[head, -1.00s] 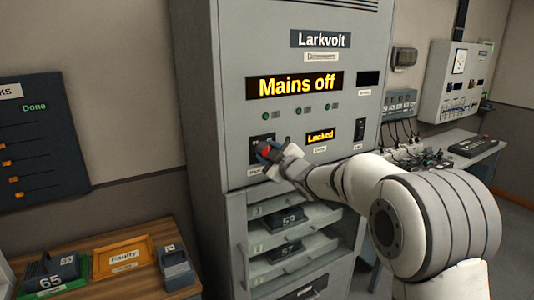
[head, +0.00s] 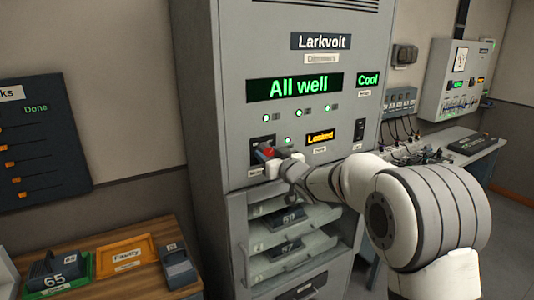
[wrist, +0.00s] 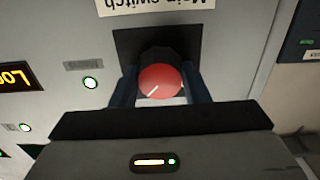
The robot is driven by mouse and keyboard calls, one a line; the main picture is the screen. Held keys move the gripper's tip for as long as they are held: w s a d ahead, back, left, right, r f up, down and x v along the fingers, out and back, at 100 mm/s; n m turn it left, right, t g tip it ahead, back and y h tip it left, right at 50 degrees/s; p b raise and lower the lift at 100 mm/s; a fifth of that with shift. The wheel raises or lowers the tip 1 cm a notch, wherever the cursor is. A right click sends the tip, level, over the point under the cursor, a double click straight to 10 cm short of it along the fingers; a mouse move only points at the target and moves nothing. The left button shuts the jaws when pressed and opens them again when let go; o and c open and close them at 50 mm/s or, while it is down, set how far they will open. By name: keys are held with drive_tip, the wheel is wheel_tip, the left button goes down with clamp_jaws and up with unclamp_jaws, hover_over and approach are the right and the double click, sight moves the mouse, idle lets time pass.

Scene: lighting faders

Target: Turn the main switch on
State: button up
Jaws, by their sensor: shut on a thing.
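The main switch is a red round knob (wrist: 159,81) with a white pointer line, set in a black recess under a label reading "Main switch" in the wrist view. In the head view the red knob (head: 267,152) shows at the lower left of the grey Larkvolt cabinet (head: 225,110). My gripper (wrist: 160,90) is shut on the knob, one finger on each side of it. In the head view my gripper (head: 271,157) partly hides the knob. The cabinet's large display (head: 295,88) reads "All well" in green, and a small display (head: 368,80) reads "Cool".
An amber "Locked" display (head: 320,137) sits right of the switch. Open shelves (head: 290,265) holding numbered modules are below my gripper. A wooden bench (head: 130,232) with a "Faulty" tray (head: 122,245) stands at left. A cluttered desk (head: 470,150) is at right.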

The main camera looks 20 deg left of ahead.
drive_tip(key=shift+f+m, duration=0.15)
drive_tip(key=shift+m, duration=0.15)
drive_tip(key=o, duration=1)
drive_tip(key=shift+c, duration=0.2)
drive_tip(key=b+v, duration=0.2)
drive_tip(key=v, duration=0.6)
drive_tip(key=shift+b, duration=0.3)
